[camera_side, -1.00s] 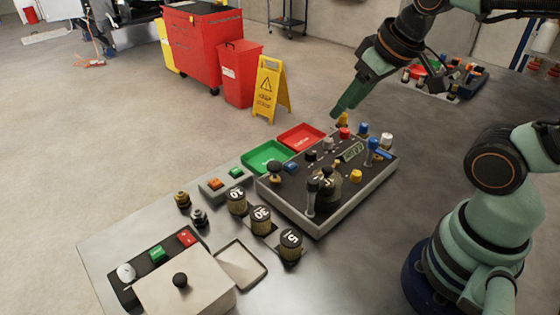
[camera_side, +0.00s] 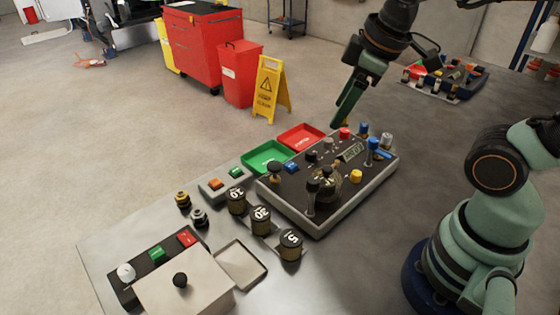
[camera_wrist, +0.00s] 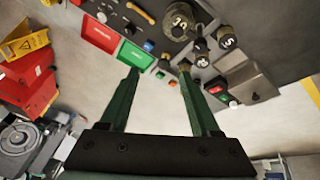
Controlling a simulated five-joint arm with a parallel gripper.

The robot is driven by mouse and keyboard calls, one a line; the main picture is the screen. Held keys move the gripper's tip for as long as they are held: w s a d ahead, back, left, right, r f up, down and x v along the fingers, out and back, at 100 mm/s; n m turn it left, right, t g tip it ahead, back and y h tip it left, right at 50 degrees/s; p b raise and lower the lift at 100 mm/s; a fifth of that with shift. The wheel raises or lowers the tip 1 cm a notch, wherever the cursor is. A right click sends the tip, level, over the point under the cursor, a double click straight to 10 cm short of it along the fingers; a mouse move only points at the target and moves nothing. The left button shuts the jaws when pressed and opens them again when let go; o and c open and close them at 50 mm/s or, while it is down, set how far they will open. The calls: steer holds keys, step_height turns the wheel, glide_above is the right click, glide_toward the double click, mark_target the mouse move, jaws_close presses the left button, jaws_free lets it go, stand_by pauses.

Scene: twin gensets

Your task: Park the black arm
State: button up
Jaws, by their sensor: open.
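My gripper (camera_side: 342,118) hangs above the far edge of the control box (camera_side: 338,207), its fingers pointing down, with nothing between them. In the wrist view my gripper (camera_wrist: 162,75) shows two green fingers spread apart. Black handles that may be the black arm are a black-topped lever (camera_side: 312,187) at the box's near corner and a black knob (camera_side: 275,168) at its left corner. I cannot tell which one the task names. My gripper is apart from them.
A green tray (camera_side: 267,158) and a red tray (camera_side: 301,137) lie behind the box. Several numbered weights (camera_side: 261,220) stand to its left. Blue (camera_side: 372,145) and yellow (camera_side: 356,176) controls stand on the box. A lidded box (camera_side: 190,287) is at the front left.

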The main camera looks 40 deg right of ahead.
steer(key=a+n+g, duration=0.1)
steer(key=a+n, duration=0.1)
steer(key=n, duration=0.4)
steer(key=n+g, duration=0.3)
steer(key=n, duration=1.2)
glide_toward(314, 180)
steer(key=f, duration=0.8)
steer(key=shift+w+a+f, duration=0.15)
steer(key=shift+w+f, duration=0.05)
steer(key=shift+f, duration=0.15)
jaws_close()
